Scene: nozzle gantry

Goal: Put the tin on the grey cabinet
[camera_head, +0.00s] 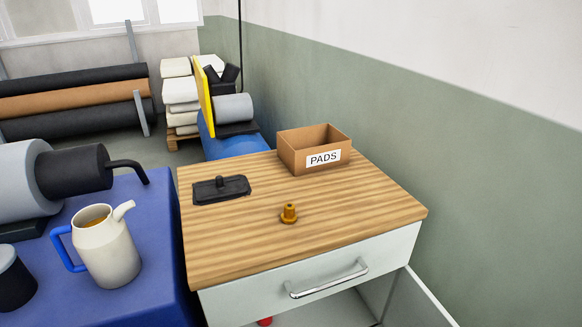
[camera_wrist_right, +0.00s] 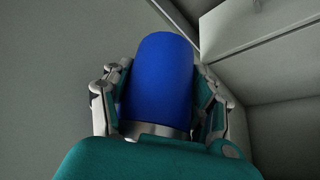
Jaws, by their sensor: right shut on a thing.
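In the right wrist view, my right gripper (camera_wrist_right: 163,78) is shut on a blue cylinder (camera_wrist_right: 163,70), which looks like the tin. One finger lies along each side of it. A paler band shows at the end of the tin nearest the camera. Neither the tin nor my grippers show in the head view. The grey cabinet (camera_head: 319,285) has a striped wooden top (camera_head: 240,240) and a front drawer with a silver handle. A pale front with a handle, likely the cabinet's, shows at the upper right of the right wrist view (camera_wrist_right: 260,22).
On the wooden top stand a cardboard box (camera_head: 315,149) labelled PADS, a black flat piece (camera_head: 221,189) and a small brass nozzle (camera_head: 289,212). The top's front and right parts are clear. A cream jug (camera_head: 106,247) stands on the blue surface at left. A wall runs along the right.

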